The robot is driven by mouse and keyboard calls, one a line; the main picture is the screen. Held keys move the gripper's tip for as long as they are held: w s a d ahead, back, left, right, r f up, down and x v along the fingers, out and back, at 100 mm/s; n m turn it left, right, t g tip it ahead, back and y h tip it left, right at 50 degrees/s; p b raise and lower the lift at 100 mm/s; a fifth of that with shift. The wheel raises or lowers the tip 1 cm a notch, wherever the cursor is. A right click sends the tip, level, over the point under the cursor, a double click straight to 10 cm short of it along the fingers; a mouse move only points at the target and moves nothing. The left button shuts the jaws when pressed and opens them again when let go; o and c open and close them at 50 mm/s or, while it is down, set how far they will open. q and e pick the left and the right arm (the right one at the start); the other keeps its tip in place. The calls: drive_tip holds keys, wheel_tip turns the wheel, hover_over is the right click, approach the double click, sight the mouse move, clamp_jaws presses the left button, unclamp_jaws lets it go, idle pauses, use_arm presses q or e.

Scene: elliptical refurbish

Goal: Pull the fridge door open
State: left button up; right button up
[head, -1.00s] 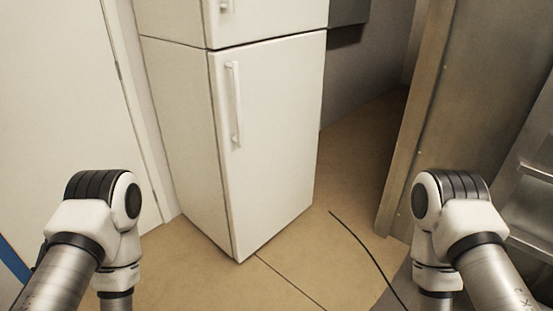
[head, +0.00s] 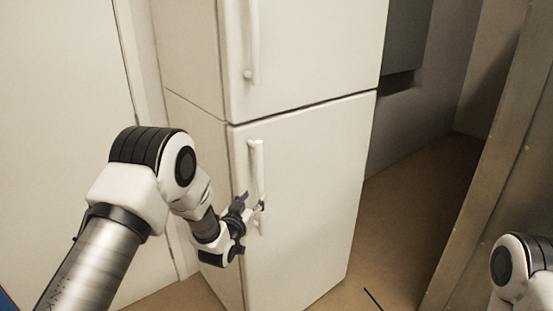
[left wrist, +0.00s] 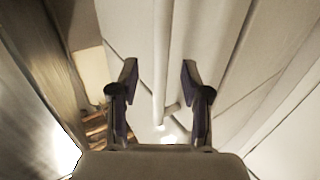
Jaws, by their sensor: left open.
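The white fridge has an upper door (head: 320,55) and a larger lower door (head: 312,190), both closed. The lower door has a vertical white bar handle (head: 257,160) near its left edge. My left gripper (head: 256,203) is at the lower part of this handle, with its fingers open. In the left wrist view, the handle bar (left wrist: 161,60) runs between the two spread fingers of the left gripper (left wrist: 158,72). I cannot tell whether the fingers touch it. My right gripper is out of view.
The upper door has its own handle (head: 253,45). A pale door or wall panel (head: 60,130) stands left of the fridge. A brown metal panel (head: 505,160) stands at the right. Tan floor (head: 415,215) is open between it and the fridge.

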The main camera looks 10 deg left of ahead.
sight(259, 179)
use_arm(q)
drive_tip(key=shift+t, duration=0.3)
wheel_tip(259, 179, up, 4)
drive_tip(key=shift+a+r+p, duration=0.1)
drive_tip(key=shift+p, duration=0.3)
drive_tip(key=w, duration=0.2)
drive_tip(key=w+f, duration=0.1)
drive_tip(key=w, duration=0.1)
drive_tip(key=w+p, duration=0.1)
drive_tip(key=w, duration=0.1)
drive_tip(key=shift+w+d+f, duration=0.2)
drive_tip(key=shift+w+d, duration=0.1)
drive_tip(key=shift+s+r, duration=0.3)
drive_tip(key=shift+w+f, duration=0.1)
drive_tip(key=shift+w, duration=0.05)
clamp_jaws()
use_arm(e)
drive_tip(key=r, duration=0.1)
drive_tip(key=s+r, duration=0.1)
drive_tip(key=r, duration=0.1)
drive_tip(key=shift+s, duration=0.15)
